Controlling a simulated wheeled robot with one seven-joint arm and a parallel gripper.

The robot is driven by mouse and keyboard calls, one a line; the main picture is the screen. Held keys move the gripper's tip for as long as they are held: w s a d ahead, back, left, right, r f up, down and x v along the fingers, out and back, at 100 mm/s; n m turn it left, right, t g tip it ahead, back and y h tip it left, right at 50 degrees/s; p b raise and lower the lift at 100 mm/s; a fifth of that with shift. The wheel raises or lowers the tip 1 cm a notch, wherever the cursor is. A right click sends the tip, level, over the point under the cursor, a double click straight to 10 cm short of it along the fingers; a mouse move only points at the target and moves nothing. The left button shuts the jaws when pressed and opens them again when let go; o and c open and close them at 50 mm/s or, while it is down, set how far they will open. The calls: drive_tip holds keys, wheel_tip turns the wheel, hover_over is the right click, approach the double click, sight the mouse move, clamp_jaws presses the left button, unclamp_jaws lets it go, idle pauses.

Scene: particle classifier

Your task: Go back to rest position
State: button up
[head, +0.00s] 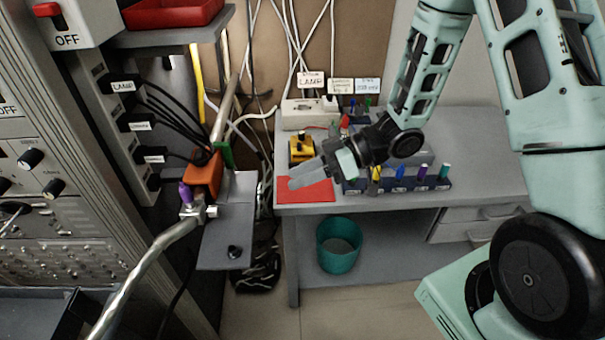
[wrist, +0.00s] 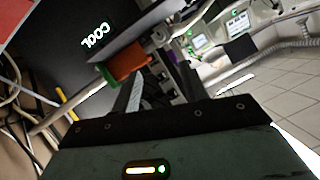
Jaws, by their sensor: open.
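My gripper (head: 308,174) is open and empty in the head view. It is held above the left end of the grey workbench (head: 490,192), over a red mat (head: 318,190), with its fingers pointing left. My pale green arm comes down to it from the upper right.
A row of coloured pegs in a dark rack (head: 411,187) stands on the bench. A teal bin (head: 339,246) is below. At left are an orange block (head: 204,178), a purple-capped fitting (head: 186,194), a metal pipe (head: 140,273) and labelled panels. Cables hang behind.

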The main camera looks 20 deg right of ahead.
drive_tip(key=a+r+m+t+h, duration=0.2)
drive_tip(key=a+r+t+h, duration=0.15)
drive_tip(key=h, duration=0.55)
drive_tip(key=s+a+r+g+h, duration=0.1)
drive_tip(key=s+r+g, duration=0.1)
drive_tip(key=s, duration=0.8)
drive_tip(key=s+a+r+m+g+h, duration=0.1)
drive_tip(key=s+r+g+h, duration=0.1)
drive_tip(key=s, duration=0.8)
drive_tip(key=shift+s+r+g+h, duration=0.3)
drive_tip(key=shift+r+g, duration=0.25)
drive_tip(key=shift+g, duration=0.7)
